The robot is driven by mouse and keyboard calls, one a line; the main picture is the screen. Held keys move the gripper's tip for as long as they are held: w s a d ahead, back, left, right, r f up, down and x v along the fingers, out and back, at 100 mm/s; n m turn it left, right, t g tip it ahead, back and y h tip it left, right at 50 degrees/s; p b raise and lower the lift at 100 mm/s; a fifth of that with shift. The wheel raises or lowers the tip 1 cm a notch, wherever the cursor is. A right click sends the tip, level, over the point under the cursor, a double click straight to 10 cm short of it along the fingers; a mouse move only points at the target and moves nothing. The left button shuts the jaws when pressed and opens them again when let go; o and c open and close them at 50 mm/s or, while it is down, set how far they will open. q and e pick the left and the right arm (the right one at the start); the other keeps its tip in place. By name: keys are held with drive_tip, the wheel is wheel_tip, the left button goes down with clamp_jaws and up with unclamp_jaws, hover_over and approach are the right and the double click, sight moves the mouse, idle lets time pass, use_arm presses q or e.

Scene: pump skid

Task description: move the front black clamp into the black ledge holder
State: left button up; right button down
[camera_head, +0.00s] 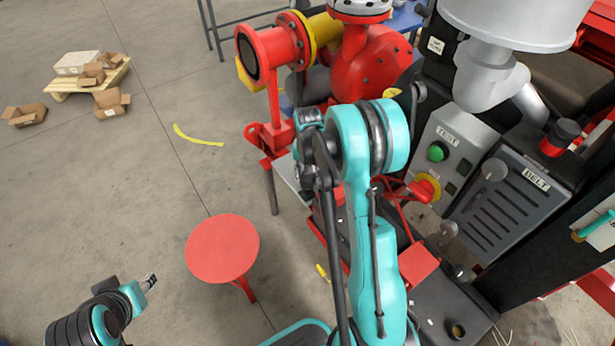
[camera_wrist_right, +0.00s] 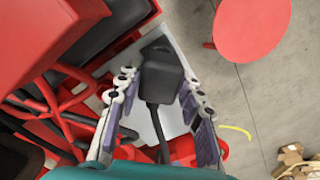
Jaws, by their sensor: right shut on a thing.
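My right gripper (camera_wrist_right: 160,105) shows in the right wrist view, its two fingers on either side of a black clamp (camera_wrist_right: 163,78) with a blocky head and a thin stem. It is shut on this clamp, above a pale grey plate (camera_wrist_right: 188,63). In the head view my right gripper (camera_head: 306,180) hangs by the red pump's base, partly hidden by its own arm, and the clamp cannot be made out clearly there. My left gripper (camera_head: 149,281) is at the lower left over bare floor, too small to read its fingers. I cannot pick out the black ledge holder.
A round red stool (camera_head: 222,248) stands left of the skid. The red pump (camera_head: 372,70) and the grey control panel (camera_head: 455,155) with its red emergency knob (camera_head: 425,188) crowd my right arm. Boxes on a pallet (camera_head: 92,75) lie far left; the floor between is mostly clear.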

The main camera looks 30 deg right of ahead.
drive_tip(key=shift+f+b, duration=1.4)
drive_tip(key=shift+f, duration=0.3)
idle(0.3)
drive_tip(key=c, duration=0.9)
unclamp_jaws()
wheel_tip(320, 180, up, 12)
